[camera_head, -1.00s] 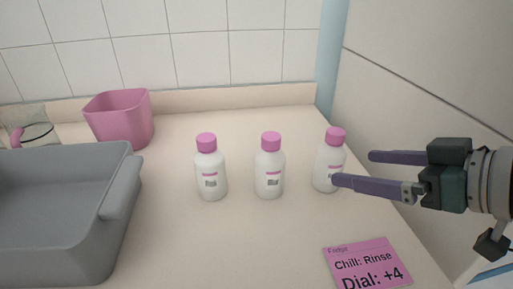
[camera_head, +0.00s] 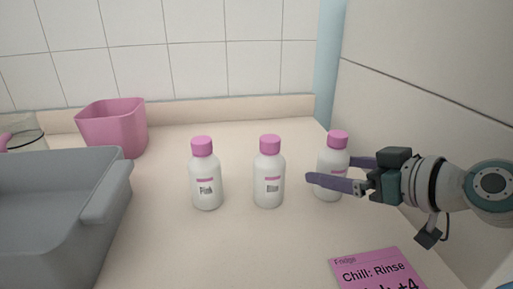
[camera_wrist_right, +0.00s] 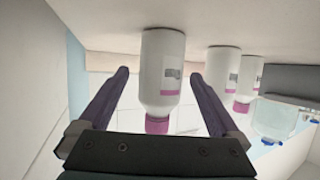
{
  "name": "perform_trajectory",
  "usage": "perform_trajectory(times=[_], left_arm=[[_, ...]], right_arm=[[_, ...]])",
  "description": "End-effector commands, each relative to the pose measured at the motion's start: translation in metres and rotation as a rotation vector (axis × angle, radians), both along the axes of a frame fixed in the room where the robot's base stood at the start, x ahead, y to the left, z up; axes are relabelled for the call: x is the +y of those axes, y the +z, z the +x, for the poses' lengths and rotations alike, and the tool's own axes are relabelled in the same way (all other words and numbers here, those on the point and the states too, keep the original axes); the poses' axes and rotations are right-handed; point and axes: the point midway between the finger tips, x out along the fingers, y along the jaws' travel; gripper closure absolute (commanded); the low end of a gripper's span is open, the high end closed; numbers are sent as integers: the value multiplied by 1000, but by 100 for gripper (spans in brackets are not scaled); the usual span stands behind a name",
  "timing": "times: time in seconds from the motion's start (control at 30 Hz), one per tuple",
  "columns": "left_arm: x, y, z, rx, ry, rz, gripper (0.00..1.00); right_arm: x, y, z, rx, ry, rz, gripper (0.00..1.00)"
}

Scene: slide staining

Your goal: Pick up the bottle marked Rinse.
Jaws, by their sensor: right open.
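Three white bottles with pink caps stand upright in a row on the counter: a left bottle (camera_head: 206,175), a middle bottle (camera_head: 269,173) and a right bottle (camera_head: 335,154). Their small label words are too blurred to read surely. My right gripper (camera_head: 331,170) is open at the right bottle, with one finger in front of it and the other partly hidden behind. In the right wrist view, which is upside down, the right bottle (camera_wrist_right: 163,75) shows between the open fingers (camera_wrist_right: 160,80), with gaps on both sides. My left gripper is not in view.
A grey basin (camera_head: 105,195) stands at the left, with a pink tub (camera_head: 112,128) and a glass vessel (camera_head: 27,135) behind it. A pink card (camera_head: 375,270) reading "Chill: Rinse" is at the front right. A wall rises close on the right.

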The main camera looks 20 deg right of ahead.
Motion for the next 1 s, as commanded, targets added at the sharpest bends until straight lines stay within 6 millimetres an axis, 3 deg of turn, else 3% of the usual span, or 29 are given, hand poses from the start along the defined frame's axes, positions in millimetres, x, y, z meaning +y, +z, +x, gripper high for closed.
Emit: perform_trajectory(times=[0.17,1.0], left_arm=[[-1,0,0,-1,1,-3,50],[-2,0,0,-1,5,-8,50]], right_arm=[[0,0,0,1,1,0,1],[0,0,-1,1,1,0,96]])
